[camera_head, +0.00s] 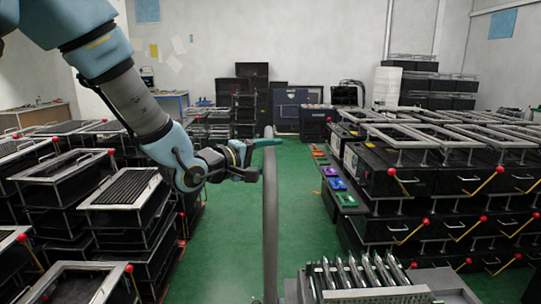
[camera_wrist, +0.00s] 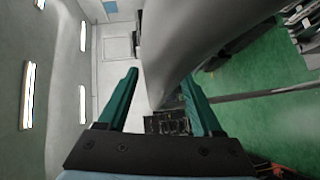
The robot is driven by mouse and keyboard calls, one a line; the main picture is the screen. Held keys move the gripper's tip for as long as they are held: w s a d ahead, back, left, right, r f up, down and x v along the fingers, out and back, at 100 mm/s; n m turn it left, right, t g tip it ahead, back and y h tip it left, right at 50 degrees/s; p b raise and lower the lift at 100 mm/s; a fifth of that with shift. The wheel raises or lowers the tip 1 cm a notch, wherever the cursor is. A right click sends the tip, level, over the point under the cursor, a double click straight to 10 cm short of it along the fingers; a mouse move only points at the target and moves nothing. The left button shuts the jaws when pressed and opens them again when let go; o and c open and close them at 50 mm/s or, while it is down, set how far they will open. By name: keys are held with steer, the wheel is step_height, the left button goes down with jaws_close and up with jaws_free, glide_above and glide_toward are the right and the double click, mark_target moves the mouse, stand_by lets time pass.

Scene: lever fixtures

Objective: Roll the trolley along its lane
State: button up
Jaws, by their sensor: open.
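A long grey bar (camera_head: 270,215), which looks like the trolley's push handle, rises from the bottom of the head view to a rounded top. A low grey body with upright metal plates (camera_head: 365,275) stands at the bottom right; I cannot tell whether the bar joins it. My gripper (camera_head: 262,144) is at the bar's upper end, its teal fingers pointing right. In the wrist view the bar (camera_wrist: 195,40) looms large and runs down between the open fingers of my gripper (camera_wrist: 160,78). I cannot tell whether they touch it. The trolley's wheels are hidden.
Stacked black crates (camera_head: 125,190) line the left side. Black drawer units with red-knobbed yellow levers (camera_head: 490,180) line the right. Coloured blocks (camera_head: 337,184) sit along their inner edge. The green floor (camera_head: 300,215) between is clear, up to dark cabinets (camera_head: 298,105) at the back.

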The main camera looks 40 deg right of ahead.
steer(key=shift+c, duration=0.4)
jaws_close()
stand_by(0.9)
